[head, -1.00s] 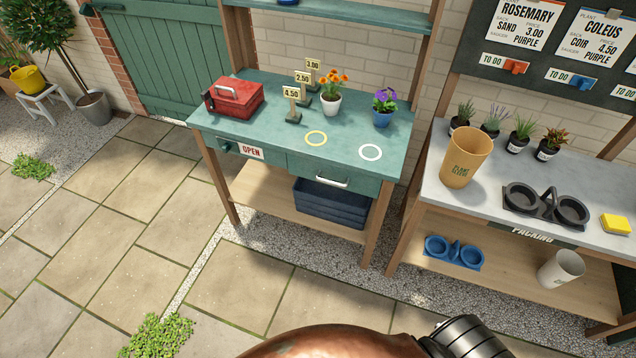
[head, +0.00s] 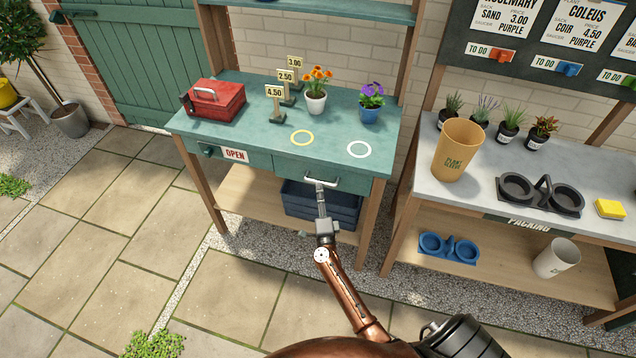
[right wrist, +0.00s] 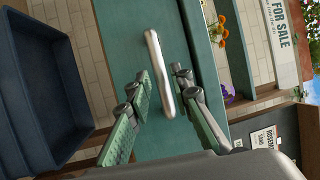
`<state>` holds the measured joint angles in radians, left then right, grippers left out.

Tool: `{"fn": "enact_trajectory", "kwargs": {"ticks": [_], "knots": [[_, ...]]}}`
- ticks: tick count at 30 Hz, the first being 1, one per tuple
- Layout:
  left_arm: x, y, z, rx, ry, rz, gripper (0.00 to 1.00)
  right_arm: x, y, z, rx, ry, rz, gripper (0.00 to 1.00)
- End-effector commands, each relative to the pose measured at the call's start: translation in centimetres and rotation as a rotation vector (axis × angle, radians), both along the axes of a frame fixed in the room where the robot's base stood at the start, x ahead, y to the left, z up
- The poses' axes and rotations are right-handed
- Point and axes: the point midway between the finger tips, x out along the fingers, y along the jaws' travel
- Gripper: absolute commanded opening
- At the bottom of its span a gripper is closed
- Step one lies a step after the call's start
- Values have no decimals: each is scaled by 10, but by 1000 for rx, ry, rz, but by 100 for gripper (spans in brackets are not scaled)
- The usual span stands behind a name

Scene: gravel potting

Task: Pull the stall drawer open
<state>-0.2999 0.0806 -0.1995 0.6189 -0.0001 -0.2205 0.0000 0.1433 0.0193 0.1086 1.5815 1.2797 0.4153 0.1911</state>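The stall drawer (head: 292,171) is the green front under the right part of the green stall table (head: 236,137). It looks shut, flush with the stall's front. Its pale metal handle (head: 322,182) is a horizontal bar. My right gripper (head: 320,188) is at the handle in the head view. In the right wrist view the gripper (right wrist: 158,82) has its two fingers apart, one on each side of the handle (right wrist: 160,75). A gap shows between the handle and the left finger; contact with the right finger is unclear. My left gripper is not in view.
A dark blue crate (head: 300,203) stands on the shelf below the drawer. A red cash box (head: 214,100), price signs and two potted flowers stand on the stall top. The packing bench (head: 480,182) is to the right. Paving in front is clear.

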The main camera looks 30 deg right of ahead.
Motion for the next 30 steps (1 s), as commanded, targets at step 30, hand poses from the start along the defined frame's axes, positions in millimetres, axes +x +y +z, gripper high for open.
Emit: {"fn": "enact_trajectory", "kwargs": {"ticks": [30], "knots": [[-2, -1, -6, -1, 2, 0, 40, 43, -21, 7, -4, 4, 2, 0]]}}
